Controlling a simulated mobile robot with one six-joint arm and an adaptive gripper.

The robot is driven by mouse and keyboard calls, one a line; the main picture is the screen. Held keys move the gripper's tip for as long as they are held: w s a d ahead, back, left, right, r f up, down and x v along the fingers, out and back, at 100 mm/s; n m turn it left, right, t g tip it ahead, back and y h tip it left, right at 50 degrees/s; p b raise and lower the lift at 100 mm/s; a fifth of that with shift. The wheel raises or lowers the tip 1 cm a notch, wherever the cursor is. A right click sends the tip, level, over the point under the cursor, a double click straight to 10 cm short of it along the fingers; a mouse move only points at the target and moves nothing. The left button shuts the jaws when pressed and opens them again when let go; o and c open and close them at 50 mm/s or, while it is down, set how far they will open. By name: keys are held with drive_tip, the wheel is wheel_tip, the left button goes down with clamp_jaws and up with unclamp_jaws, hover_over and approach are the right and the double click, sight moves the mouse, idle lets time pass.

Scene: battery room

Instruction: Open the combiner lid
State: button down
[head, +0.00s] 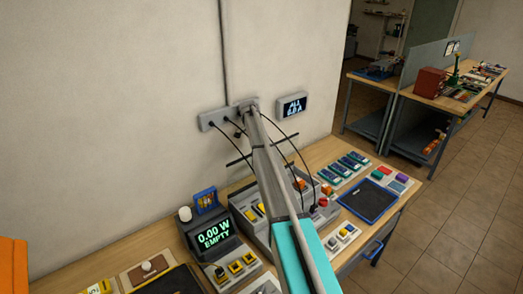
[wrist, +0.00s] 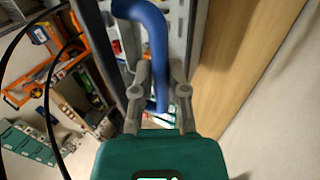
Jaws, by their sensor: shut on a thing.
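In the wrist view my gripper (wrist: 160,82) has its two grey fingers on either side of a curved blue handle (wrist: 153,35) and is shut on it. A grey panel edge, which looks like part of the lid, runs beside the handle. In the head view a grey open-topped box (head: 248,229), apparently the combiner, stands on the bench with yellow and orange parts inside. My arm crosses in front of it and hides its middle, the handle and my fingertips. A thin dark edge shows on both sides of my arm above the box; I cannot tell the lid's exact angle.
A meter (head: 213,236) reading "0.00 W EMPTY" stands left of the box. A blue-rimmed tray (head: 369,202) and several small parts lie to its right. Black cables hang from a wall socket strip (head: 213,119), close to my arm. A wall display (head: 292,105) is beside it.

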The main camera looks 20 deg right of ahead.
drive_tip(key=shift+a, duration=0.1)
idle(0.3)
drive_tip(key=c, duration=0.7)
unclamp_jaws()
drive_tip(key=shift+f, duration=0.15)
drive_tip(key=shift+o, duration=0.2)
